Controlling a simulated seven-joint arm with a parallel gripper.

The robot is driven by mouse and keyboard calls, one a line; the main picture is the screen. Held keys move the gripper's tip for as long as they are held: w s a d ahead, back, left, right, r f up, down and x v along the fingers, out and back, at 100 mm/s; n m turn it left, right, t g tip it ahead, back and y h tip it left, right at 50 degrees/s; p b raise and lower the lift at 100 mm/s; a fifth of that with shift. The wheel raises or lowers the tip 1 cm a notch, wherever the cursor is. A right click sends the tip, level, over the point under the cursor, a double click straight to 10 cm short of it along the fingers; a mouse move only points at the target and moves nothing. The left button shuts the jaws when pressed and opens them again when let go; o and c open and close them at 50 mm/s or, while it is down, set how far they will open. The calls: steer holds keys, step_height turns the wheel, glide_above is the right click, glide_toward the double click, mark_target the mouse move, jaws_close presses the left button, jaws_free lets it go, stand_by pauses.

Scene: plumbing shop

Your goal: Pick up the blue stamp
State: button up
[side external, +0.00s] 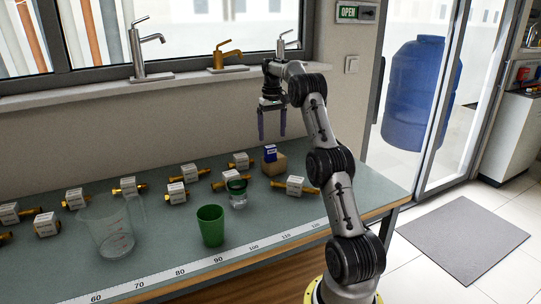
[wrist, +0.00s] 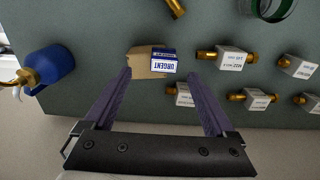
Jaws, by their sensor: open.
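The blue stamp (side external: 270,152) sits on a small brown cardboard box (side external: 280,166) toward the right end of the bench. In the wrist view the stamp (wrist: 163,53) shows a white label reading URGENT, and the box (wrist: 140,68) shows beside and under it. My gripper (side external: 272,137) is open and empty, fingers pointing down, above the stamp and apart from it. In the wrist view the stamp appears between the lines of the two fingers, just beyond the tips (wrist: 160,75).
Several brass fittings with white tags (side external: 295,186) lie around the box. A green cup (side external: 210,226), a clear jug (side external: 105,232) and a glass with a green rim (side external: 238,195) stand on the bench (side external: 160,245). A blue bottle with a brass nozzle (wrist: 50,68) is left in the wrist view.

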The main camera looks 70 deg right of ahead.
mark_target(271, 147)
step_height(271, 147, down, 3)
steer(key=shift+f, duration=0.1)
steer(key=shift+w+a+f, duration=0.1)
steer(key=shift+a+f, duration=0.1)
steer(key=shift+f, duration=1.15)
steer(key=shift+a+f, duration=0.15)
steer(key=shift+f, duration=1.15)
jaws_close()
steer(key=shift+r, duration=0.1)
